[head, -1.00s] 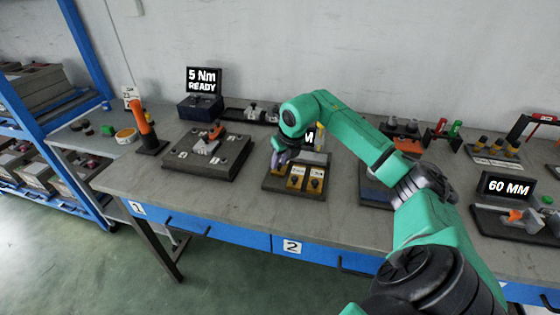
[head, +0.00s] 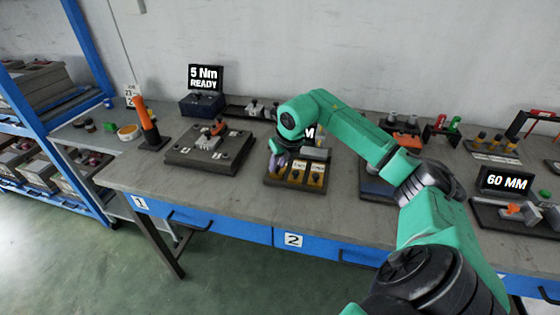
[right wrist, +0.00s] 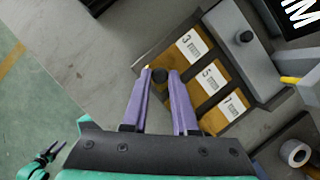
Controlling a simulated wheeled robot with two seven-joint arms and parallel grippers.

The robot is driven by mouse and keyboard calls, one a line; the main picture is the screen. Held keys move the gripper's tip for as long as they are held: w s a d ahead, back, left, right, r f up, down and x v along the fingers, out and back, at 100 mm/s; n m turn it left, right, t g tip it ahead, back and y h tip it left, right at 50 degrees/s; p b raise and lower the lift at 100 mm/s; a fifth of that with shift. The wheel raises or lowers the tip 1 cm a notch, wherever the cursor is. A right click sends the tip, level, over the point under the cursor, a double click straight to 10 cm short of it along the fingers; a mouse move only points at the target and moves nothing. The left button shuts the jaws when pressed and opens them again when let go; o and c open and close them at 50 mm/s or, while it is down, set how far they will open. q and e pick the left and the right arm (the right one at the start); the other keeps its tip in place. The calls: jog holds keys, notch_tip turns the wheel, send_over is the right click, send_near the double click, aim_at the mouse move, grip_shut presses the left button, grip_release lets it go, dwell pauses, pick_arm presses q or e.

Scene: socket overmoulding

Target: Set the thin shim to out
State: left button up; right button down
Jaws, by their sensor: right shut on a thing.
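The shim station (head: 268,182) is a dark base on the bench. It carries yellow plates side by side, each with a dark knob. In the right wrist view the plates are labelled 3 (right wrist: 188,47), 5 (right wrist: 210,78) and 7 (right wrist: 230,105). The plate marked 3 is at the end by my fingers. My right gripper (head: 277,164) comes down over the station's left side. In the right wrist view its purple fingers (right wrist: 160,78) are shut on a dark round knob (right wrist: 159,74) by that plate.
A grey block (head: 315,153) lies behind the plates, with a yellow lever (right wrist: 290,80) beside it in the wrist view. A fixture (head: 185,158) stands left and a 60 MM display (head: 506,182) right. The bench front is clear.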

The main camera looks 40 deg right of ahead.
jog(key=shift+s+a+r, duration=0.15)
jog(key=shift+s+a, duration=0.2)
jog(key=shift+a, duration=0.2)
jog(key=shift+d, duration=0.15)
jog(key=c, duration=0.8)
grip_release()
jog(key=shift+o, duration=0.5)
jog(key=shift+a, duration=0.2)
pick_arm(q)
jog(key=shift+s+a+f, duration=0.1)
jog(key=shift+s+a, duration=0.1)
jog(key=shift+s, duration=0.05)
pick_arm(e)
jog(key=shift+d, duration=0.1)
